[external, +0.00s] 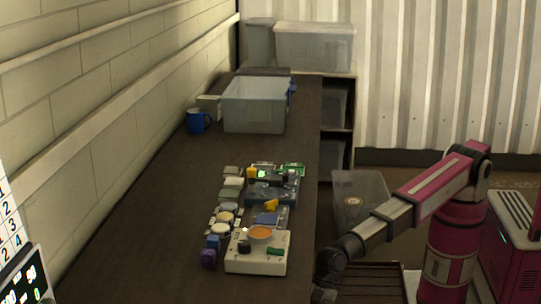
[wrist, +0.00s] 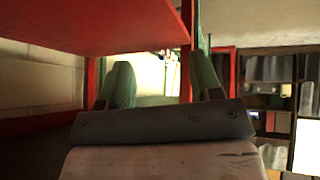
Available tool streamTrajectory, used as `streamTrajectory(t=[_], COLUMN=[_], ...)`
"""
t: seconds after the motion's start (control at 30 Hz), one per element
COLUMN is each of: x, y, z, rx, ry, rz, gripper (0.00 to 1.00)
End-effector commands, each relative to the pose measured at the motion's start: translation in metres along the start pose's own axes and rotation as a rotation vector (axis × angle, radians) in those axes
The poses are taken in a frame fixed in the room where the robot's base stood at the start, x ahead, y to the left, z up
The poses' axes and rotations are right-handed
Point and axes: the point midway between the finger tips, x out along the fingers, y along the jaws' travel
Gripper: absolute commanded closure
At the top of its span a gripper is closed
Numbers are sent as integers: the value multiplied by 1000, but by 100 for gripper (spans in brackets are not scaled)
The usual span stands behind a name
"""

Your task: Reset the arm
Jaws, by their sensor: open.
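My arm (external: 430,192) is at the right of the external view, bent at the elbow, with its forearm reaching down and left beside the dark bench (external: 157,216). Its wrist end is low, at the bench's right edge near the bottom of the picture, and the fingers cannot be made out there. In the wrist view my gripper (wrist: 163,72) shows two green fingers spread apart with nothing between them. A red panel (wrist: 100,25) hangs close above the left finger in that view.
Near the bench's front stand a white box with an orange dish (external: 261,234), several small items, and a dark device (external: 272,190). Farther back are a blue mug (external: 197,121) and a clear bin (external: 255,108). Another clear bin (external: 360,200) stands on the floor beside the bench.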

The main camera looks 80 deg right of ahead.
Motion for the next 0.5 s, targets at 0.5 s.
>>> streamTrajectory(t=[0.5], x=[-73], y=[93], z=[236], rx=[258], ry=[-322], rz=[88], gripper=[41])
